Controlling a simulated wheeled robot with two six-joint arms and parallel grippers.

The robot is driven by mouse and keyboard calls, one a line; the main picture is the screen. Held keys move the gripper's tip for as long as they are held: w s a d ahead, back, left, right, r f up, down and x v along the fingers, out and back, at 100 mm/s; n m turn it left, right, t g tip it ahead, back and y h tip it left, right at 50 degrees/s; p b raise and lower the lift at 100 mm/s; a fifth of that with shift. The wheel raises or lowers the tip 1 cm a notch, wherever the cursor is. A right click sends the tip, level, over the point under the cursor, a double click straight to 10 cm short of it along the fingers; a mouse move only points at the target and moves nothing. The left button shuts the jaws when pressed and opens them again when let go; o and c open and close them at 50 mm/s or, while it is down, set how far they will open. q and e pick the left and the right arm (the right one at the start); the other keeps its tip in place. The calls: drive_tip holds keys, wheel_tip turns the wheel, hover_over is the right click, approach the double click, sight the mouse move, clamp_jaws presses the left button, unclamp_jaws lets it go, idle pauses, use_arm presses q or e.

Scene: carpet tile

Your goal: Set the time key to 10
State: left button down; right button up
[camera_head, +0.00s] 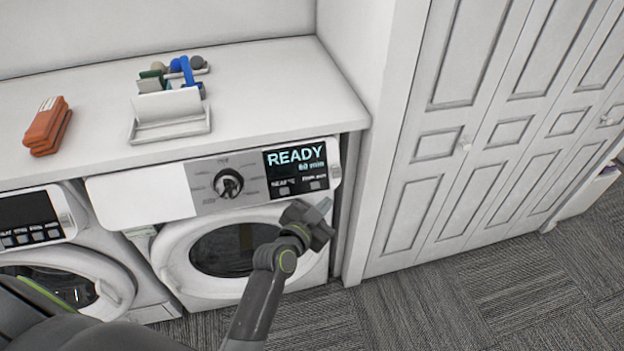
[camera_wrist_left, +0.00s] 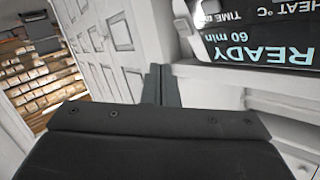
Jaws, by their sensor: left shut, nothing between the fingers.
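The dryer's black display (camera_head: 296,160) reads "READY" and "60 min" in pale blue. It also shows upside down in the left wrist view (camera_wrist_left: 262,30), with labels "TIME" and "HEAT °C". Two small grey keys sit below the readout in the head view; the right one, the time key (camera_head: 315,185), is under the blurred right-hand label. My left gripper (camera_head: 325,207) is shut and empty, just below and right of this key, in front of the dryer. In the left wrist view its fingertips (camera_wrist_left: 161,84) are together beside the display, apart from it. My right gripper is out of view.
A round dial (camera_head: 228,183) is left of the display, above the dryer's round door (camera_head: 180,257). Another machine (camera_head: 60,262) stands at left. The white counter (camera_head: 270,90) overhangs the panel and holds orange items (camera_head: 47,127) and a white tray (camera_head: 170,131). Cabinet doors (camera_head: 410,200) rise at right.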

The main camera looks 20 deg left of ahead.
sight(315, 185)
use_arm(q)
drive_tip(key=shift+w+a+f, duration=0.1)
drive_tip(key=w+a+f+b, duration=0.1)
drive_tip(key=w, duration=0.1)
drive_tip(key=w+a+f+b, duration=0.1)
drive_tip(key=w+a, duration=0.1)
drive_tip(key=w+a+f+b, duration=0.1)
drive_tip(key=w+f, duration=0.1)
drive_tip(key=shift+w+a+b, duration=0.15)
drive_tip(key=shift+w+b, duration=0.1)
drive_tip(key=shift+b, duration=0.1)
idle(2.1)
drive_tip(key=shift+w+a+f+b, duration=0.2)
drive_tip(key=shift+w+a+b, duration=0.05)
drive_tip(key=shift+w+b, duration=0.1)
